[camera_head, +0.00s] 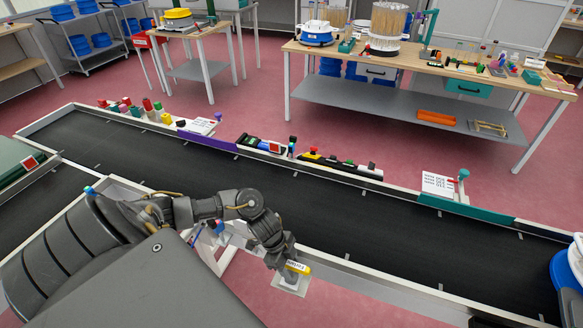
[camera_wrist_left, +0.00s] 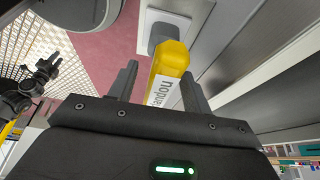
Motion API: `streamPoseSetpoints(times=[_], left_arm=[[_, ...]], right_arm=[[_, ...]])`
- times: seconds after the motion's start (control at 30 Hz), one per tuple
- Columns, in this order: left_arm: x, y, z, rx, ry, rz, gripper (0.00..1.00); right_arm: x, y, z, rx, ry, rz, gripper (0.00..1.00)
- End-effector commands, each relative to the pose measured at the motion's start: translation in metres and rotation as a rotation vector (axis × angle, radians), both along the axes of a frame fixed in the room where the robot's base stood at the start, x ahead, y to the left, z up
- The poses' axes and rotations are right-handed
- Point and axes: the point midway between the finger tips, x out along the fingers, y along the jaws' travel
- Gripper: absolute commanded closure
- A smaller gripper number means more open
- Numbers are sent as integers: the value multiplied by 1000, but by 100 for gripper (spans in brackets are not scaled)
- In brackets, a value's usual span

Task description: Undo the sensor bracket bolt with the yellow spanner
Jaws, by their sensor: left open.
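The yellow spanner (camera_head: 298,267) is at my left gripper (camera_head: 284,262), beside the conveyor's near edge. In the left wrist view the spanner (camera_wrist_left: 170,62), with a white lettered label, lies between the two fingers of the left gripper (camera_wrist_left: 158,82). The fingers stand apart, with a visible gap on the left side. The spanner's far end reaches a dark grey rounded piece (camera_wrist_left: 163,36) on a pale square plate (camera_wrist_left: 183,20). The plate (camera_head: 291,286) also shows below the gripper in the head view. I cannot make out the bolt itself. My right gripper is not clearly shown.
The black conveyor (camera_head: 330,215) with pale rails runs across behind the gripper. Small coloured parts (camera_head: 335,163) and a white printed sheet (camera_head: 438,184) sit along its far rail. A wooden workbench (camera_head: 440,75) stands beyond. Pink floor is open in front.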

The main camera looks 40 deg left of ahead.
Motion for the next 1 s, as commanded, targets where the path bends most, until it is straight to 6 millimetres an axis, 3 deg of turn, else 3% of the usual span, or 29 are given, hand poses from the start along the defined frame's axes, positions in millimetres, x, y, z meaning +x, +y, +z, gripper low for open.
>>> streamPoseSetpoints(times=[0.33,0.7,1.0], left_arm=[[1,-4,-9,0,-1,-1,51],[1,-3,-9,0,-1,-1,98],[2,-3,-8,0,-2,0,100]], right_arm=[[0,0,0,0,0,0,64],[0,2,0,2,-1,-1,64],[0,2,0,2,-1,-2,64]])
